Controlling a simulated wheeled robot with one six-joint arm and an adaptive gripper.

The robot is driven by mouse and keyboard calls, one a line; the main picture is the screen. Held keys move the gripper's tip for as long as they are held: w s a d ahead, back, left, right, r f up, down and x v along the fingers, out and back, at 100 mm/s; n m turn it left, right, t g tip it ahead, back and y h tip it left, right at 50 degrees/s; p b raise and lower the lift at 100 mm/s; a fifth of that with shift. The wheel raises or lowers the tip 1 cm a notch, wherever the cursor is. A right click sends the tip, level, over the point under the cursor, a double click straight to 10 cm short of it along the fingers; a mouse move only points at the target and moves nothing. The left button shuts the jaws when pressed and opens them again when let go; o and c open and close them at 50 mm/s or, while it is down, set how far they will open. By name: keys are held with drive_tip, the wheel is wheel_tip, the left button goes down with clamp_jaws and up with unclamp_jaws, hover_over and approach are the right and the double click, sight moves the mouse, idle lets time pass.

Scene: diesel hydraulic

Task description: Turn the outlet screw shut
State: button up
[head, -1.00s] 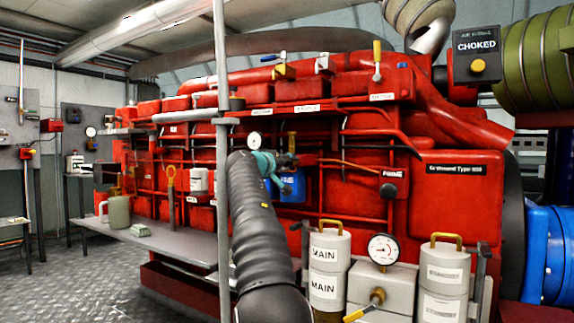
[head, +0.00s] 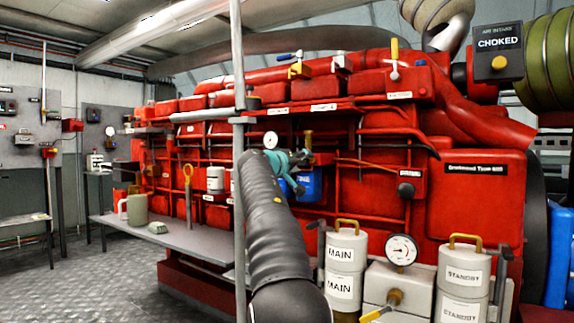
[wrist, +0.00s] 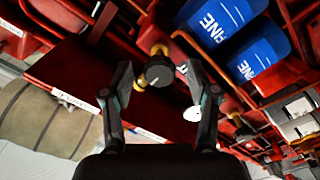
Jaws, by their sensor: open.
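A small brass-coloured fitting with a round grey knob (wrist: 155,73), which looks like the outlet screw, shows in the wrist view. It lies between the fingertips of my open gripper (wrist: 157,84), with visible gaps on both sides. In the head view my gripper (head: 300,176) is at the engine's side, beside a blue canister (head: 310,183). A brass piece (head: 308,139) shows just above it there. I cannot tell how far the screw is turned. My arm hides part of the engine around it.
Blue canisters (wrist: 222,20) lie close beyond the right finger. A red panel (wrist: 80,72) is to the left. A grey upright pole (head: 239,120) stands close to my arm. A grey bench (head: 190,232) and MAIN canisters (head: 345,248) flank the arm. The floor at left is clear.

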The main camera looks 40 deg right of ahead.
drive_tip(key=v, duration=1)
drive_tip(key=shift+a, duration=0.1)
wheel_tip(320, 180, down, 13)
drive_tip(key=w+a+n+y, duration=0.1)
drive_tip(key=a+n+y, duration=0.1)
drive_tip(key=n+y, duration=0.15)
drive_tip(key=s+a+f+g+y+p, duration=0.1)
drive_tip(key=s+a+f+y, duration=0.2)
drive_tip(key=s+a+f, duration=0.15)
drive_tip(key=s+a+f+g+y+p, duration=0.1)
drive_tip(key=s+a+f+y, duration=0.15)
drive_tip(key=f, duration=0.35)
drive_tip(key=s+a+f+y+p, duration=0.2)
drive_tip(key=s+a+p, duration=0.1)
drive_tip(key=s+a, duration=0.4)
drive_tip(key=s+a+f+y+p, duration=0.2)
drive_tip(key=s+a, duration=0.6)
drive_tip(key=s, duration=0.5)
drive_tip(key=s+a+f+n+y+p, duration=0.1)
drive_tip(key=s+a+f+y+p, duration=0.1)
drive_tip(key=s+a, duration=0.6)
drive_tip(key=shift+s+t+y+p, duration=0.4)
drive_tip(key=shift+s+y+p, duration=0.45)
drive_tip(key=shift+s, duration=0.2)
